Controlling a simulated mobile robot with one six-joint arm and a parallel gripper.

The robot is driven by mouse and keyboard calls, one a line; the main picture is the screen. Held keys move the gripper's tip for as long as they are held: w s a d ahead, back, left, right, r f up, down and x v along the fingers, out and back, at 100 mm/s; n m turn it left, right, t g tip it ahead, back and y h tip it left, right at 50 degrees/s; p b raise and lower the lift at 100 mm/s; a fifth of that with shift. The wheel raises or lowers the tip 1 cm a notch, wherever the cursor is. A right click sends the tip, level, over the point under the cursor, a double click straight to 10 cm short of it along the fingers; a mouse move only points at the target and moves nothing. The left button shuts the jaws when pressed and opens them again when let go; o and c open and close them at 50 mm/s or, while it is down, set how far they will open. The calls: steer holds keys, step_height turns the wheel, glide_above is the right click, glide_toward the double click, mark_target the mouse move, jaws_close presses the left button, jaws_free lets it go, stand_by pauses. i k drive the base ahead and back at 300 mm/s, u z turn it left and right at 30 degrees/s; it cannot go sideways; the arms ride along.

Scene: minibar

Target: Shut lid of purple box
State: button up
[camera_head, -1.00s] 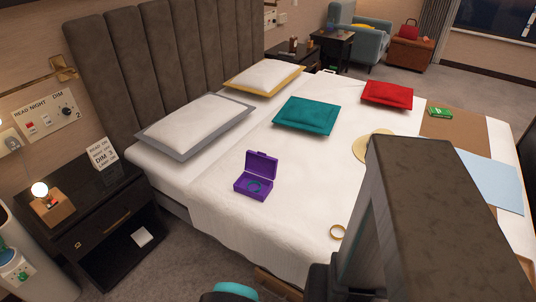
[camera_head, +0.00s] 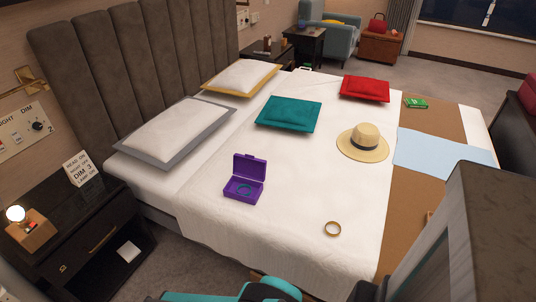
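The purple box (camera_head: 243,190) sits on the white bed cover near the bed's front left side. Its lid (camera_head: 250,167) stands open, raised at the back of the box. My gripper cannot be made out in this view. Dark and teal parts at the bottom edge seem to be mine, and none of them touches the box.
A gold ring (camera_head: 332,229) and a straw hat (camera_head: 364,143) lie on the bed to the right of the box. Teal (camera_head: 288,113) and red (camera_head: 365,88) cushions lie behind. A black nightstand (camera_head: 80,225) stands left. The bed cover around the box is clear.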

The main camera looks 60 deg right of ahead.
mark_target(247, 166)
steer(key=u, duration=1.1)
steer(key=k, duration=0.1)
steer(key=z, duration=1)
steer(key=i, duration=0.15)
steer(key=z, duration=1.85)
steer(key=k, duration=1.45)
steer(key=z, duration=0.15)
steer(key=i, duration=0.8)
